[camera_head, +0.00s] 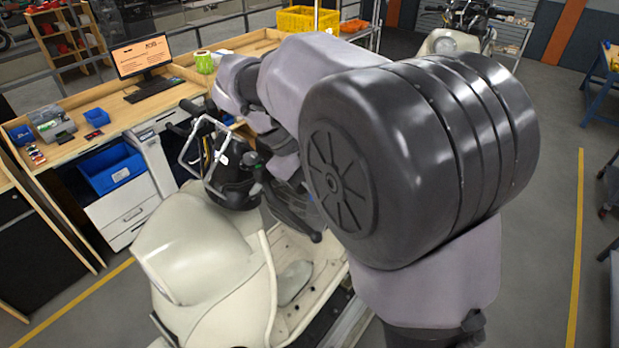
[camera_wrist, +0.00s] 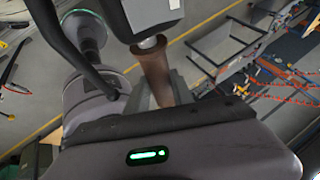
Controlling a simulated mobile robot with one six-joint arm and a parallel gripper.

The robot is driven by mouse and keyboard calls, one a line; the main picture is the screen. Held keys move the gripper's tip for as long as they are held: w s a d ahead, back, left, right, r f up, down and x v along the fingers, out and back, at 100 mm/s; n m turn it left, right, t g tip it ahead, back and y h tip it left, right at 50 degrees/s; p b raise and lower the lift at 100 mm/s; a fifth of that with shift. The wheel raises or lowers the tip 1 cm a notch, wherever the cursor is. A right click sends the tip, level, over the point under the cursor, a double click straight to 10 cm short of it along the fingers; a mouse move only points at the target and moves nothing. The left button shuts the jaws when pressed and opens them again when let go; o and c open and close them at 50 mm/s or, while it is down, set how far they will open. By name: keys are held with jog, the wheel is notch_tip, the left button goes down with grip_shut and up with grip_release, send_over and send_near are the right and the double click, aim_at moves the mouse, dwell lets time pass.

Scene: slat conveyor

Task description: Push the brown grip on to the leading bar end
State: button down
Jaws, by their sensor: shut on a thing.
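The brown grip (camera_wrist: 158,78) shows in the wrist view as a short brown tube, held between the fingers of my gripper (camera_wrist: 160,97). My gripper is shut on it. The grip's upper end meets a pale metal bar end (camera_wrist: 150,44) below a grey housing (camera_wrist: 148,14). I cannot tell how far the bar end sits inside the grip. In the head view the cream scooter (camera_head: 205,250) stands before me with its handlebar (camera_head: 213,150) at the upper middle. My arm hides the grip and my fingertips there.
A wooden workbench (camera_head: 100,120) with a monitor (camera_head: 141,57) and blue bins (camera_head: 112,168) stands behind the scooter at left. A yellow crate (camera_head: 306,19) is at the back. A dark curved bar (camera_wrist: 70,45) passes left of the grip.

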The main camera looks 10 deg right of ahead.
jog(key=shift+w+a, duration=0.15)
jog(key=shift+w, duration=0.05)
dwell(0.3)
jog(key=shift+w+a, duration=0.15)
jog(key=shift+w, duration=0.1)
jog(key=c, duration=1)
grip_release()
jog(key=p+v, duration=0.6)
jog(key=v, duration=1.1)
jog(key=shift+r+p, duration=0.15)
jog(key=shift+p, duration=0.25)
